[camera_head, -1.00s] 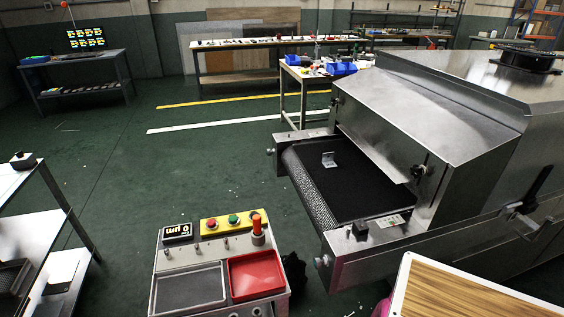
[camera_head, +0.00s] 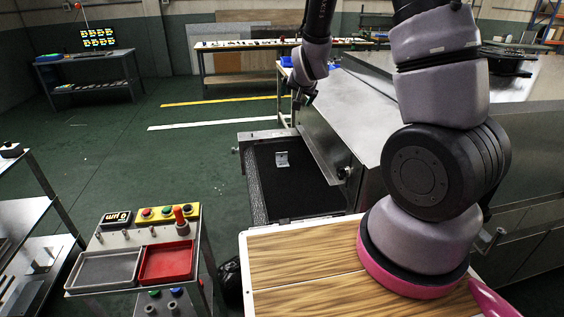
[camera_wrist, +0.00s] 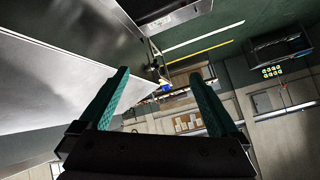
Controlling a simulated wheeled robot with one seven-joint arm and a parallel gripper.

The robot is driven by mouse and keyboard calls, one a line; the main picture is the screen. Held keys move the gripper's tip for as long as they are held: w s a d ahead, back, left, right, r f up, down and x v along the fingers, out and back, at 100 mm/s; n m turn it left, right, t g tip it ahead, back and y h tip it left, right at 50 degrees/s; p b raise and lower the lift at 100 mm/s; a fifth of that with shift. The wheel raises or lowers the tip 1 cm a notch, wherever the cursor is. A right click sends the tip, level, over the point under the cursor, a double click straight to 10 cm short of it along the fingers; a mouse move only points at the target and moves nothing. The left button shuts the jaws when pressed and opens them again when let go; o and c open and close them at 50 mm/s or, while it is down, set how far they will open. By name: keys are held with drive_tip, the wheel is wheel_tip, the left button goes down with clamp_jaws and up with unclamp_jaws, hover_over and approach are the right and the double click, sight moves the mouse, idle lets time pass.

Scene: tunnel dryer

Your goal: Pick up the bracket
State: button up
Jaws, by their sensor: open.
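The bracket (camera_head: 282,158) is a small grey metal angle piece. In the head view it stands on the black mesh conveyor belt (camera_head: 290,190) at the dryer's mouth, with one flange upright. My gripper (camera_head: 303,98) is in the air above the dryer's edge, up and slightly right of the bracket in the picture, and apart from it. In the wrist view my gripper (camera_wrist: 160,98) has its two green fingers spread wide with nothing between them. The bracket cannot be made out in the wrist view.
The steel dryer hood (camera_head: 345,115) stands right of the belt. A control stand with a grey tray (camera_head: 108,268) and a red tray (camera_head: 166,262) is at the front left. A steel shelf (camera_head: 30,215) is at far left. Green floor between them is clear.

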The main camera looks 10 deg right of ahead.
wheel_tip(320, 180, down, 12)
drive_tip(key=w+a+n+t, duration=0.2)
drive_tip(key=n+t, duration=0.1)
drive_tip(key=n, duration=0.3)
approach(282, 154)
drive_tip(key=shift+t, duration=0.3)
drive_tip(key=x, duration=1)
drive_tip(key=shift+f, duration=0.25)
drive_tip(key=c, duration=1.5)
